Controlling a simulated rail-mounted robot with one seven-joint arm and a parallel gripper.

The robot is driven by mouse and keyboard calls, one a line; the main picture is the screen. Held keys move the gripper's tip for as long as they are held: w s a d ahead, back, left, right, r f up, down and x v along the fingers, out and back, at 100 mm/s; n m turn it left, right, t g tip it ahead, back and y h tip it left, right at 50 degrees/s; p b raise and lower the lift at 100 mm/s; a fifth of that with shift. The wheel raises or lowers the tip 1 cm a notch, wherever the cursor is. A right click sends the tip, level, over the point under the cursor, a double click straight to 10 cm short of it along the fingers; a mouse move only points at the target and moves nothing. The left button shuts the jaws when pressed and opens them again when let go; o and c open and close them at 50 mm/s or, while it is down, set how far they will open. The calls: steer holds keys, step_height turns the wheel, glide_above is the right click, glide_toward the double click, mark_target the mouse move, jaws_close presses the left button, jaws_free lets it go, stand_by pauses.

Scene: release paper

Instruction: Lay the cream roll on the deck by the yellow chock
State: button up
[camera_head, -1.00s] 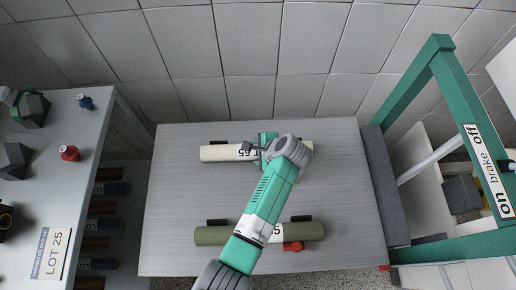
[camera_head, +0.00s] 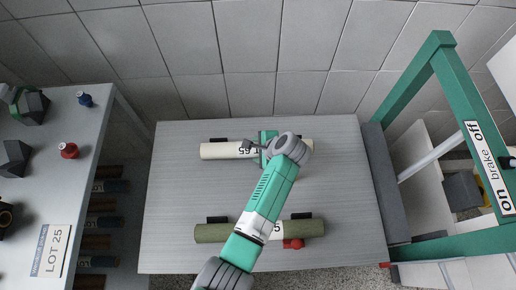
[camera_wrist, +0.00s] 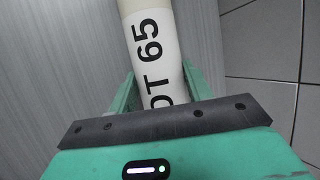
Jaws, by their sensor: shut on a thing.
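The cream roll (camera_head: 222,151) lies lengthwise near the far edge of the grey deck (camera_head: 170,190), with a white label reading "65" on it. My gripper (camera_head: 268,149) is shut on it around the label. In the wrist view the cream roll (camera_wrist: 155,50) runs between the two green fingers (camera_wrist: 155,88). Whether the roll touches the deck or is slightly above it, I cannot tell. No yellow chock shows; my arm covers part of the deck.
A green roll (camera_head: 212,233) lies nearer on the deck, with dark blocks (camera_head: 217,219) behind it and a red block (camera_head: 293,244) in front. A grey shelf (camera_head: 80,140) stands left, a green frame (camera_head: 440,120) right. The deck's middle left is clear.

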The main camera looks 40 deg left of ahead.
steer(key=shift+s+d+f, duration=0.1)
steer(key=shift+s+f, duration=0.05)
steer(key=shift+f, duration=0.3)
steer(key=shift+s+d+f, duration=0.1)
steer(key=shift+f, duration=0.35)
steer(key=o, duration=1.3)
steer(key=shift+c, duration=0.2)
steer(key=shift+o, duration=0.4)
steer(key=shift+w+a, duration=0.15)
steer(key=shift+a, duration=0.05)
steer(key=a+p+v, duration=0.1)
steer(key=p+v, duration=0.1)
steer(key=v, duration=0.7)
steer(key=shift+w+r, duration=0.3)
steer(key=shift+r, duration=0.2)
